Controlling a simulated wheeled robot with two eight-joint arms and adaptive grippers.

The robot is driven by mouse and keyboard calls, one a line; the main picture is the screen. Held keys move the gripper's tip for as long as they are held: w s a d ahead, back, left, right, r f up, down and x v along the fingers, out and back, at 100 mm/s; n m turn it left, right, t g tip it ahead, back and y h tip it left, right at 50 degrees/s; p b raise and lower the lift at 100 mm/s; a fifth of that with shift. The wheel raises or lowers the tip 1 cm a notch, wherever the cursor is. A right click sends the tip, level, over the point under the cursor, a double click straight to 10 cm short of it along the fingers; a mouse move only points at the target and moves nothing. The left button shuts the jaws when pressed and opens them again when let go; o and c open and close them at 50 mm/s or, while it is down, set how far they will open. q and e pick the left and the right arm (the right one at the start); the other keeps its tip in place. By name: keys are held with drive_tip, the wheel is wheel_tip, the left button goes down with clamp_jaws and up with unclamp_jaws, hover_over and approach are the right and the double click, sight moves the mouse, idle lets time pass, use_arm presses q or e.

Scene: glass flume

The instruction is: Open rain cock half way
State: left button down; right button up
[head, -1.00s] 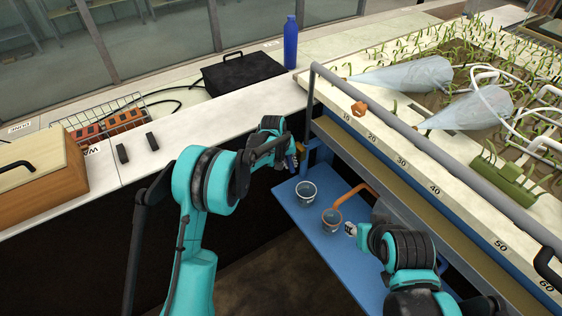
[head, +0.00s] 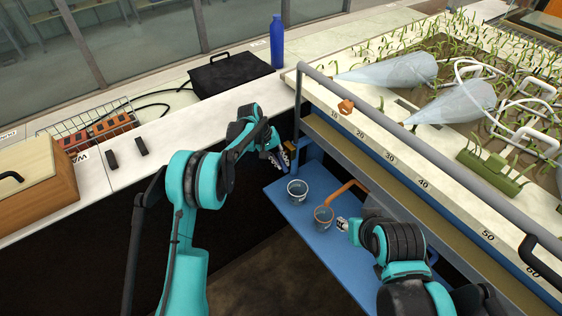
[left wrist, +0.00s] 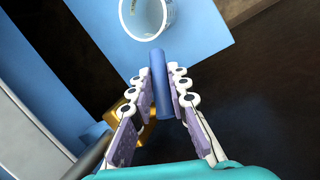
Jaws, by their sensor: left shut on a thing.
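My left gripper (head: 285,158) is at the near left corner of the flume, beside the blue frame. In the left wrist view its padded fingers (left wrist: 163,98) are shut on a blue round lever (left wrist: 160,85). A brass fitting (left wrist: 133,95) shows partly behind the left finger; the lever looks like the rain cock's handle, but their joint is hidden. My right gripper (head: 342,224) is lower, just right of the reddish-rimmed cup, and too small to read.
A white bucket (head: 297,188) and a reddish-rimmed cup (head: 323,214) stand on a blue shelf (head: 290,208). An orange pipe (head: 347,187) ends above the cup. The grey rail (head: 400,128) with an orange knob (head: 346,106) runs along the flume. A blue bottle (head: 277,45) stands behind.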

use_arm(q)
drive_tip(key=c, duration=1.7)
unclamp_jaws()
drive_tip(key=v, duration=1.2)
